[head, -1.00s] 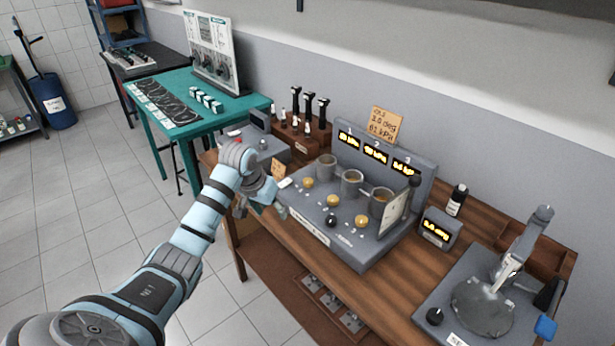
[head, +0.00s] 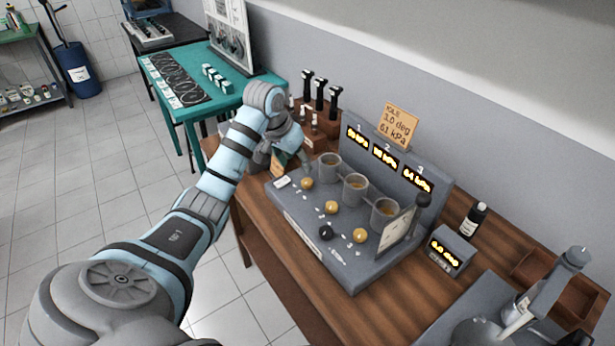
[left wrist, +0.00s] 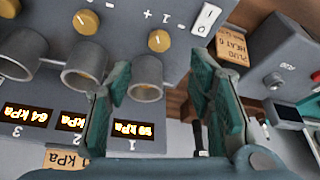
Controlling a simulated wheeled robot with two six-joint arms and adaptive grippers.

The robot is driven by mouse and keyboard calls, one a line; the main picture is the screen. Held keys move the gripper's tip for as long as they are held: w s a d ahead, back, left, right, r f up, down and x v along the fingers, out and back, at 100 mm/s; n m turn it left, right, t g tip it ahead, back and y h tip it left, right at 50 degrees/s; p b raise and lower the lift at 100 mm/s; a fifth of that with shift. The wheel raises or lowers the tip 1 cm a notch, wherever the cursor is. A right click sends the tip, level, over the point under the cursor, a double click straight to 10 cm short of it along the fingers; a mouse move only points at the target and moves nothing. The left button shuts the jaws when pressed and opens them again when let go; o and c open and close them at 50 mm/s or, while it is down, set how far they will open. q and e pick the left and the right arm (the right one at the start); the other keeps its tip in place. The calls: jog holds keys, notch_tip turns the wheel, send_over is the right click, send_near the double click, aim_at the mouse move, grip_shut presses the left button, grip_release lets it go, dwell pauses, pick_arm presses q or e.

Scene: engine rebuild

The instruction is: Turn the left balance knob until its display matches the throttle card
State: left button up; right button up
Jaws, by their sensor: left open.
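The left balance knob (head: 306,183) is yellow, on the grey console at the front left of three knobs. It also shows in the left wrist view (left wrist: 159,40), at the top middle. The display marked 1 (head: 357,136) is lit yellow; its digits are too blurred to read surely. The throttle card (head: 398,125) stands behind the displays and reads 3.0 deg, 61 kPa. My left gripper (left wrist: 155,95) is open and empty. In the head view my left gripper (head: 295,155) hangs just behind the left knob, apart from it. My right gripper is out of view.
Three grey cups (head: 355,187) stand behind the knobs, close to my left fingers. A black knob (head: 326,232) sits at the console front. A box labelled plug heat (left wrist: 249,52) and a wooden rack with black-handled tools (head: 320,92) are nearby. A small degree display (head: 447,252) stands right.

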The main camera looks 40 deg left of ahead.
aim_at(306, 182)
pick_arm(q)
jog(key=x, duration=0.4)
jog(key=shift+s+d+f, duration=0.1)
jog(key=shift+s+f, duration=0.15)
jog(key=shift+f, duration=0.25)
jog(key=x, duration=0.2)
jog(key=w+b+x, duration=0.1)
jog(key=x, duration=0.2)
jog(key=shift+w+f, duration=0.15)
jog(key=shift+f, duration=0.1)
jog(key=shift+r, duration=0.2)
jog(key=shift+s, duration=0.3)
jog(key=shift+c, duration=0.9)
grip_shut()
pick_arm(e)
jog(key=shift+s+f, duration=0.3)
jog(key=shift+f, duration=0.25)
